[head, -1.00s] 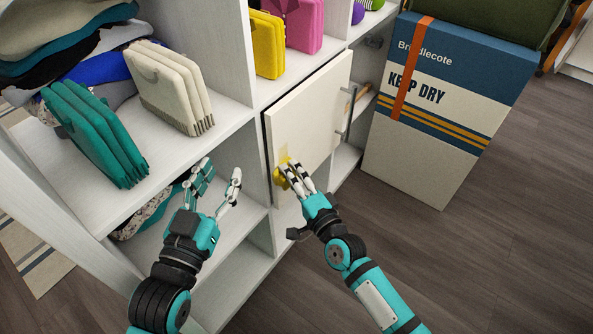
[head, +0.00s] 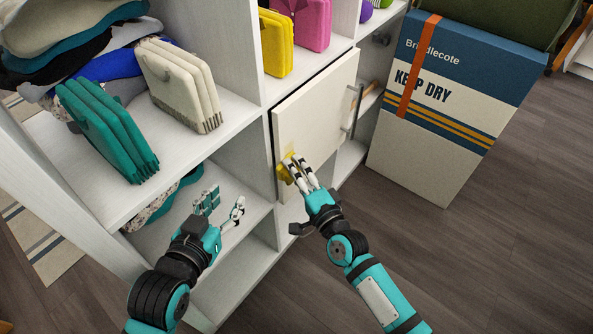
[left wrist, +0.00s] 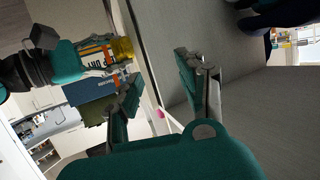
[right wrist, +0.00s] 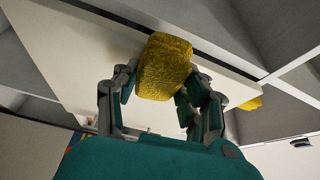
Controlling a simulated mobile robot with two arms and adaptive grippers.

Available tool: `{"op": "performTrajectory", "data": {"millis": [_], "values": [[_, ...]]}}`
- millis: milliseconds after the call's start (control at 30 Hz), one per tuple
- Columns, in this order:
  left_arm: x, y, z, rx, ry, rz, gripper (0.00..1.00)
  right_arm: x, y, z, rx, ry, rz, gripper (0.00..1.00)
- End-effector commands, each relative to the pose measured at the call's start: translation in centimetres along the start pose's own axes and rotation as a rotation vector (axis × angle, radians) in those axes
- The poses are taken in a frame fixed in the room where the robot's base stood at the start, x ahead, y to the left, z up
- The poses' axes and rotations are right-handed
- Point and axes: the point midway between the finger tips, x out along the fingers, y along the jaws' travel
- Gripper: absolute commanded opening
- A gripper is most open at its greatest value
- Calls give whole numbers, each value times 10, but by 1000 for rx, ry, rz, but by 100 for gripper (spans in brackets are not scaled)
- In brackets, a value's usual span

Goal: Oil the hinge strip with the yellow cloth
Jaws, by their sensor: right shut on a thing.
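The yellow cloth (head: 286,172) is a fuzzy pad in my right gripper (head: 301,172), which is shut on it. It lies at the lower left edge of the white door (head: 318,105). In the right wrist view the cloth (right wrist: 165,66) sits between the fingers, over the door edge beside a dark gap. Whether it presses on the edge I cannot tell. The hinge strip is not distinct; the cloth and fingers cover part of that edge. My left gripper (head: 224,205) is open and empty before the lower left shelf. The cloth also shows in the left wrist view (left wrist: 122,48).
Teal (head: 106,130) and cream (head: 180,85) folded items stand on the left shelf, with piled clothes behind. Yellow (head: 276,42) and pink items stand above the door. A large box (head: 440,110) stands right of the cabinet. The floor in front is clear.

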Motion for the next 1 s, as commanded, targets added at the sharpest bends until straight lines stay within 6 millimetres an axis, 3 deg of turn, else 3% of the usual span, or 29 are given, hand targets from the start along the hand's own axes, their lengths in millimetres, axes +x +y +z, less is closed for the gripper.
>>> {"op": "performTrajectory", "data": {"millis": [200,367,1000], "values": [[-3,-2,14,0,-76,-4,40,1,-7,0,0,0,-7,6],[-2,-2,13,0,-65,-4,40,2,-6,-3,-1,0,-6,6],[2,6,-43,-2,244,15,40,13,0,-36,-2,1,-2,6]]}}
